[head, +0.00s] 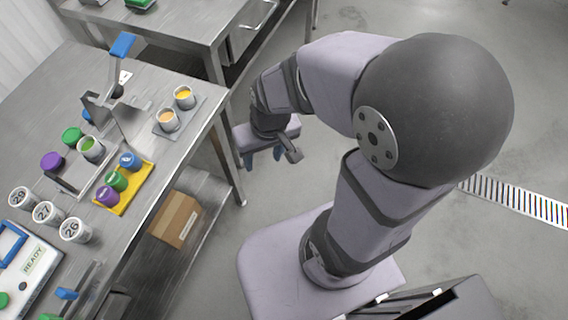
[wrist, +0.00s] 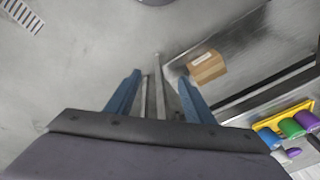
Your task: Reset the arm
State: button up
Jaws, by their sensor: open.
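My gripper (head: 265,158) hangs off the right edge of the steel table, over the floor, with its blue fingers pointing down. In the wrist view my gripper (wrist: 158,92) shows two blue fingers spread apart with nothing between them. It is open and empty. My arm is folded back above my base, clear of the table.
The steel table (head: 182,75) carries cups with yellow (head: 184,97) and orange (head: 168,120) contents, a yellow tray (head: 136,192) of coloured lids, numbered cups (head: 76,230) and a white device (head: 30,270). A cardboard box (head: 176,219) sits on the lower shelf. Floor beside the table is clear.

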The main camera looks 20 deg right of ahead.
jog(key=s+d+g+h, duration=0.1)
jog(key=s+d, duration=0.3)
jog(key=shift+s+d+m+g, duration=0.2)
jog(key=shift+d+m+g, duration=0.05)
jog(key=shift+m+g, duration=0.05)
jog(key=shift+f, duration=0.1)
notch_tip(320, 180, up, 5)
jog(key=p, duration=0.4)
jog(key=shift+f+p, duration=0.15)
jog(key=shift+p, duration=0.2)
